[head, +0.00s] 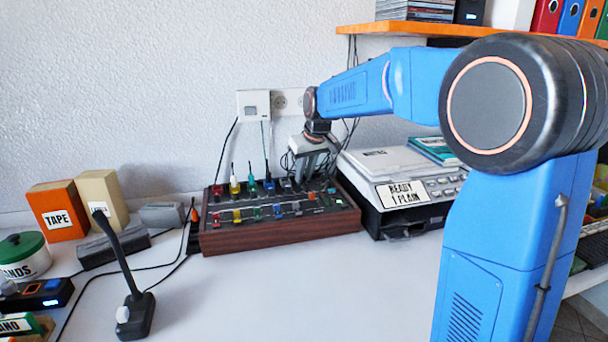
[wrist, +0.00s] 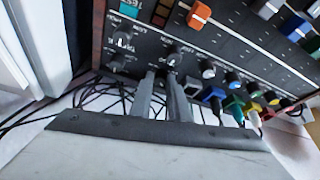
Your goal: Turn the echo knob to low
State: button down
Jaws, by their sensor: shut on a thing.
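The mixer (head: 280,229) is a dark panel in a wooden case on the white desk, with rows of knobs, coloured sliders and plugs. It also shows in the wrist view (wrist: 208,42). My gripper (head: 314,178) reaches down at the back right of the mixer. In the wrist view its two grey fingers (wrist: 161,76) are at the panel's back edge, closed on a small knob mostly hidden between them. I take it to be the echo knob; its label and pointer cannot be read.
Coloured plugs (wrist: 236,105) and loose black cables (wrist: 98,95) crowd the back edge beside my fingers. A printer (head: 395,190) stands close at the right. A microphone (head: 131,290) stands at the front left. The desk in front of the mixer is clear.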

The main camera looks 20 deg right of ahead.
dwell(0.3)
jog(key=c, duration=1.9)
grip_release()
jog(key=shift+c, duration=0.2)
jog(key=v, duration=1.7)
jog(key=shift+s+r, duration=0.15)
jog(key=shift+r, duration=0.05)
jog(key=shift+o, duration=0.2)
